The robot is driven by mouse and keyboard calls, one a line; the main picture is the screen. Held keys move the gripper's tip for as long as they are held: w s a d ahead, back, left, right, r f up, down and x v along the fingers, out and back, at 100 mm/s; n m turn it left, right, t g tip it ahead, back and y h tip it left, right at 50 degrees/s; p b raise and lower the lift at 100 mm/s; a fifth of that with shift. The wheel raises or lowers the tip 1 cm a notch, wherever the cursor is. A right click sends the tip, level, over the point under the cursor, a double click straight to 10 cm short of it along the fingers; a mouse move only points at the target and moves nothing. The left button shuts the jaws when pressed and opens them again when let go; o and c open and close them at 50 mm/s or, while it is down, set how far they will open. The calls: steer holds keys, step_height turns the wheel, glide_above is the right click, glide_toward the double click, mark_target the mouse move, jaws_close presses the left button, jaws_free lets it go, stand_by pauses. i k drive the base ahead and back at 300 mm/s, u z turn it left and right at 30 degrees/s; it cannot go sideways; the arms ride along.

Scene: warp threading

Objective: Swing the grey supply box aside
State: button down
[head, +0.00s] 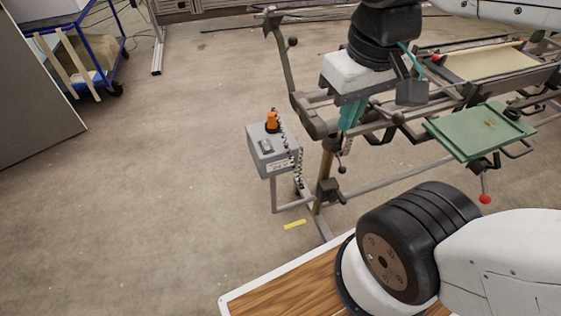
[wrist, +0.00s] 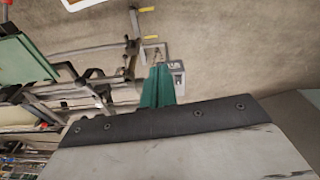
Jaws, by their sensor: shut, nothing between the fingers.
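The grey supply box (head: 266,165) stands at the left end of the machine frame, carried on a bent grey tube bracket (head: 292,207).
The machine frame (head: 365,178) with rails, levers and a green tray (head: 480,130) fills the right side. A yellow strip (head: 295,224) lies on the floor. A blue cart (head: 112,50) and a grey panel (head: 30,95) stand at left. Floor left of the box is clear.

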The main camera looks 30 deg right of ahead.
mark_target(284, 157)
steer(key=u, duration=0.05)
steer(key=k, duration=1)
steer(key=z, duration=1.2)
steer(key=i, duration=0.65)
steer(key=u, duration=1.35)
